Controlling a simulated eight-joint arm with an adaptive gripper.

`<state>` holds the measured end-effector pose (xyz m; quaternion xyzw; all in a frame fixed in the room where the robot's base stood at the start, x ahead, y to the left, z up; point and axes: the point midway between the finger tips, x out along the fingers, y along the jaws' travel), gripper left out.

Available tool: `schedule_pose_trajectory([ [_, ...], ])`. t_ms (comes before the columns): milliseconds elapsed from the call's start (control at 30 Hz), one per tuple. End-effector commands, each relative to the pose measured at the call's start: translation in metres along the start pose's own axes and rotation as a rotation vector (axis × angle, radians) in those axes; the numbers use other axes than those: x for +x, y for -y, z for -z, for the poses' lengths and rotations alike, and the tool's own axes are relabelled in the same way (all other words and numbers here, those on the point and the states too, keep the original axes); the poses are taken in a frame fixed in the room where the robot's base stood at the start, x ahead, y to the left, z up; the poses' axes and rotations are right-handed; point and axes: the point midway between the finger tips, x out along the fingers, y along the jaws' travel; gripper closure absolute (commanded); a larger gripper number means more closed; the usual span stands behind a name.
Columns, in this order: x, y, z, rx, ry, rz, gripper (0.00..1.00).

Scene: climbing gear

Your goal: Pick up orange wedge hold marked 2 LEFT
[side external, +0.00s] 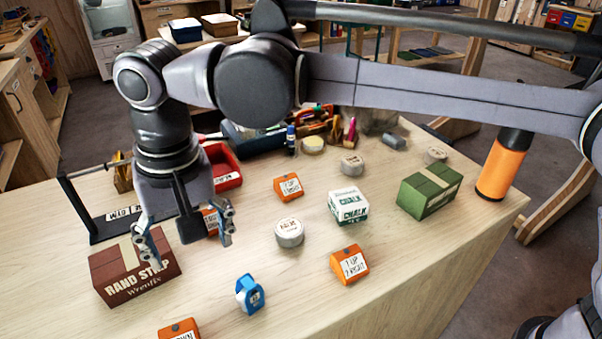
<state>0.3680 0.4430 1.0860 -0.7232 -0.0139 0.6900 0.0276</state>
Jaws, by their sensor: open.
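My gripper (187,241) is open, pointing down over the left part of the table, with its two fingers spread apart. An orange wedge (211,221) is partly hidden behind the gripper, close to its right finger; its label cannot be read. Another orange wedge (288,188) lies right of the gripper, with a label too small to read surely. A third orange wedge (350,265) near the front seems to read "1 UP 2 RIGHT". A fourth orange wedge (180,330) is cut off by the bottom edge, its label ending in "OWN". I cannot tell which is marked 2 LEFT.
A dark red box (135,283) stands beside the left finger. A blue-and-white item (249,294), a round tin (289,233), a chalk box (348,206) and a green box (429,191) stand nearby. A red bin (226,178) and a black rack (98,229) are behind the gripper.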

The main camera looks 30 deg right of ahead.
Motion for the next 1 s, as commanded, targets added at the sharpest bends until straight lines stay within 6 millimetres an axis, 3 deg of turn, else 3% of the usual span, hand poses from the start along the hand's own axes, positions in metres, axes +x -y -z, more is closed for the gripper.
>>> schedule_pose_trajectory([
  [33,0.007,0.019,-0.011,-0.006,0.012,-0.013,0.23],
  [100,0.013,0.036,-0.022,-0.003,0.026,-0.029,0.23],
  [300,0.025,0.059,-0.042,0.003,0.045,-0.056,0.23],
  [700,0.069,0.058,-0.046,0.004,0.047,-0.058,0.23],
  [1000,0.088,0.056,-0.047,0.003,0.046,-0.058,0.23],
])
